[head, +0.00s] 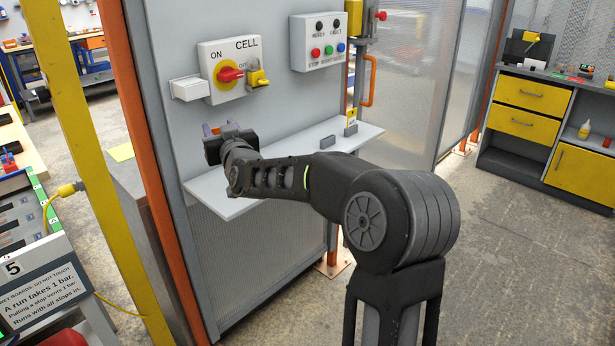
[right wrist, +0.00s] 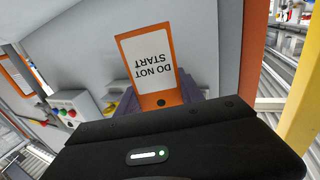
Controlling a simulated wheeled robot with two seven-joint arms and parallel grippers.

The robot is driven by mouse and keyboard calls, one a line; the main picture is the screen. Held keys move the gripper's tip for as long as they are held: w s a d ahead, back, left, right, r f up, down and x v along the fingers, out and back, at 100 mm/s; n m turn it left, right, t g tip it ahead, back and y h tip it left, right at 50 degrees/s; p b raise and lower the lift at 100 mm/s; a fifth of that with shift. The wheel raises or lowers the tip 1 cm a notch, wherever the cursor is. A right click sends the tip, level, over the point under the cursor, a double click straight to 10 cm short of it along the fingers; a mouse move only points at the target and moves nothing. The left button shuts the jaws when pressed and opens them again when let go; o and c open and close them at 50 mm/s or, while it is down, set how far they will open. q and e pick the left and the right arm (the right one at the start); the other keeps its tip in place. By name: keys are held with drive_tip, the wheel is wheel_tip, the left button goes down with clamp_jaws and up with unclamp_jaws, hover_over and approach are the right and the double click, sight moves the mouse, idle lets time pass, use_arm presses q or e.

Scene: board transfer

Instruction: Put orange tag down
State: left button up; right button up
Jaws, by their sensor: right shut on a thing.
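The orange tag (right wrist: 152,90) has a white label reading DO NOT START, upside down in the right wrist view. My right gripper (head: 221,129) is shut on its lower end, between purple fingertips that also show in the right wrist view (right wrist: 162,97). The gripper is above the left part of the white shelf (head: 290,165) on the grey cell panel, below the ON/OFF switch (head: 229,73). Whether the tag touches anything cannot be told. My left gripper is not in view.
A small grey block (head: 327,142) and a yellow tag in a stand (head: 351,124) are on the shelf's right part. Between them and my gripper the shelf is bare. A button box (head: 319,43) and a small white box (head: 189,88) are on the panel above.

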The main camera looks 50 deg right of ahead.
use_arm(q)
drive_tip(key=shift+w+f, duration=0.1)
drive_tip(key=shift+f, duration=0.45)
use_arm(e)
drive_tip(key=d, duration=0.2)
drive_tip(key=s+d+r, duration=0.1)
drive_tip(key=shift+d+r+h, duration=0.1)
drive_tip(key=shift+d+h, duration=0.1)
drive_tip(key=shift+h, duration=0.1)
use_arm(q)
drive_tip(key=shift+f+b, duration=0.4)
drive_tip(key=shift+b, duration=0.2)
use_arm(e)
wheel_tip(320, 180, down, 5)
drive_tip(key=shift+f, duration=0.1)
drive_tip(key=shift+f, duration=2.45)
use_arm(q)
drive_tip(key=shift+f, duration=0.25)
